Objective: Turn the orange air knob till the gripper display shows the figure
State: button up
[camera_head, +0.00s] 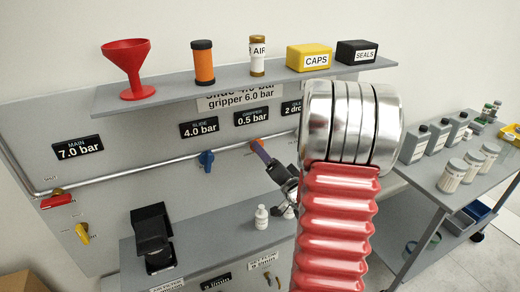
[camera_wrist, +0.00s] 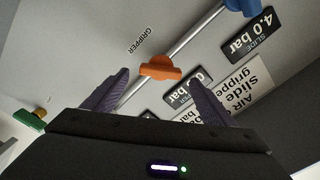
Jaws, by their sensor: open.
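The orange air knob (camera_wrist: 160,67) sits on the pipe on the wall panel, beside the word GRIPPER. My gripper (camera_wrist: 155,84) is open, with its two purple fingers apart and the knob ahead of the gap between them. I cannot tell whether either finger touches it. In the head view, my gripper (camera_head: 264,152) is at the knob (camera_head: 256,144), which is mostly hidden by it. The gripper display (camera_head: 252,117) above reads 0.5 bar. A partly covered sign (camera_head: 240,98) gives gripper 6.0 bar and slide 4.0 bar.
A blue knob (camera_head: 206,159) is left of the orange one, under the 4.0 bar slide display (camera_head: 199,128). A shelf (camera_head: 180,94) with a red funnel and containers juts out above. My red arm covers the right-centre.

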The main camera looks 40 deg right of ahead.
jog(key=x, duration=0.5)
jog(key=shift+w+d, duration=0.15)
jog(key=shift+w, duration=0.2)
jog(key=shift+c, duration=0.7)
jog(key=c, duration=0.9)
